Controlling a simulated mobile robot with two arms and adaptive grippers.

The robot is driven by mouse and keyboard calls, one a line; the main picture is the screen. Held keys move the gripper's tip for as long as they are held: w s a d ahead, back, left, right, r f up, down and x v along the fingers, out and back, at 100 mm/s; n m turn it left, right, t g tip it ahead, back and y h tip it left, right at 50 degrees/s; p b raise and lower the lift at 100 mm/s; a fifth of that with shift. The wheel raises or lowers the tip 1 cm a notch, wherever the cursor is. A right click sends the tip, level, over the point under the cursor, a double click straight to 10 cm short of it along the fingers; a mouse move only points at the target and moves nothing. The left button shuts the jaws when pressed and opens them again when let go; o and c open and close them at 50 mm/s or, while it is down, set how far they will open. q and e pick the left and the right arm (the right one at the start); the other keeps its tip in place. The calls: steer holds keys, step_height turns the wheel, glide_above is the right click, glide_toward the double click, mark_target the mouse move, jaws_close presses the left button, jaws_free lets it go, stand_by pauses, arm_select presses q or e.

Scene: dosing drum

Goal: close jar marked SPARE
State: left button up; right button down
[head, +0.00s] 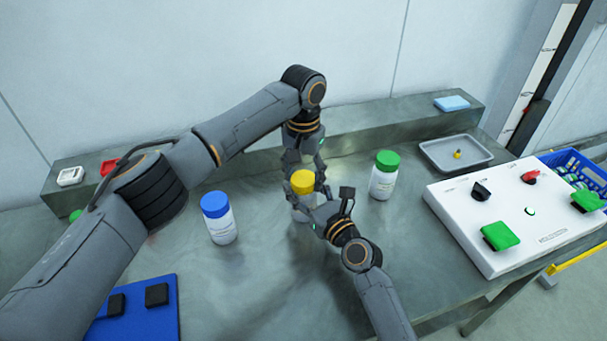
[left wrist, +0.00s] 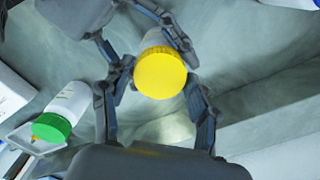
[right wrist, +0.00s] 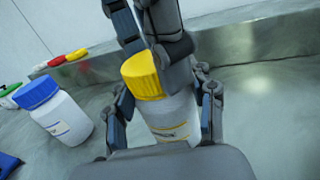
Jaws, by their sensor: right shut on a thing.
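A white jar with a yellow lid (head: 302,182) stands mid-bench. The lid sits on its mouth; I cannot tell how tight. Its body (right wrist: 172,120) carries a label too small to read in the right wrist view. My right gripper (head: 316,207) is shut on the jar body, low from the front. My left gripper (head: 305,168) comes from above, its fingers open on either side of the yellow lid (left wrist: 160,74). A blue-lidded jar (head: 219,219) stands left and a green-lidded jar (head: 384,176) right. No SPARE marking is readable.
A grey tray (head: 482,160) with a small yellow item lies at the back right. A white control panel (head: 470,222) with knobs and green buttons is at right. A blue crate (head: 562,163) lies beyond it, and a blue mat (head: 168,318) at front left.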

arm_select(q)
steer(key=shift+o, duration=1.1)
steer(key=shift+r, duration=0.1)
step_height(320, 180, up, 12)
arm_select(e)
steer(key=shift+c, duration=2)
jaws_free()
steer(key=v, duration=1.2)
